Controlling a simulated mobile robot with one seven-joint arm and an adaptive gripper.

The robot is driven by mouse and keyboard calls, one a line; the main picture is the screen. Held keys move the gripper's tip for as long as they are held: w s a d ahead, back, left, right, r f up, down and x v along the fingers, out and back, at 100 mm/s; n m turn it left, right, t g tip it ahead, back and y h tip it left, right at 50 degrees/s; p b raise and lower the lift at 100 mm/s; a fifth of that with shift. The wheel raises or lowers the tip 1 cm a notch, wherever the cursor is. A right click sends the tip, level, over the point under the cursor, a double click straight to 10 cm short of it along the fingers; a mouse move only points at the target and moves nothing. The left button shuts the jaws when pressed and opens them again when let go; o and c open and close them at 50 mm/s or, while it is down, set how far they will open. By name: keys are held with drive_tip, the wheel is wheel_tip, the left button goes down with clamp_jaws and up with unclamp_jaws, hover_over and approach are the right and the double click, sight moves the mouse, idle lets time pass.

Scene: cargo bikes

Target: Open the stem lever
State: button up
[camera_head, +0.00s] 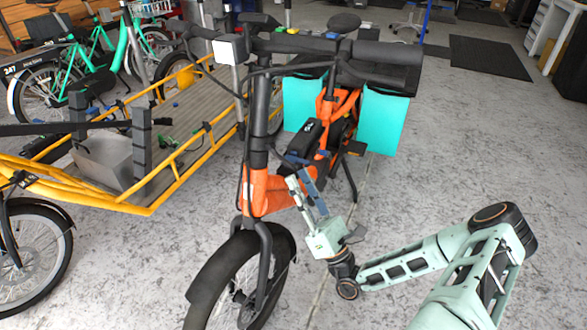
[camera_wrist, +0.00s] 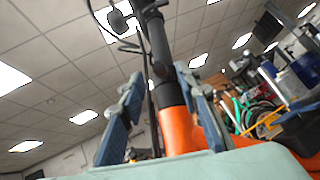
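The orange cargo bike (camera_head: 262,190) stands in the middle of the head view, with its black stem (camera_head: 259,125) rising from the orange head tube to the handlebar. The wrist view shows the black stem (camera_wrist: 157,45) above the orange tube (camera_wrist: 178,130). The stem lever cannot be clearly told apart from the dark stem in either view. My gripper (camera_head: 299,178) is just right of the head tube, below the stem, pointing up. In the wrist view its two blue-padded fingers (camera_wrist: 162,80) are spread apart, with the stem showing between them and nothing held.
The front wheel (camera_head: 240,275) and fork are below and left of my gripper. Turquoise panniers (camera_head: 385,120) hang behind on the bike. A yellow cargo bike (camera_head: 150,205) stands at left. The concrete floor (camera_head: 480,160) at right is mostly clear.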

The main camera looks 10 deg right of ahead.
drive_tip(key=v, duration=0.7)
drive_tip(key=shift+f, duration=0.1)
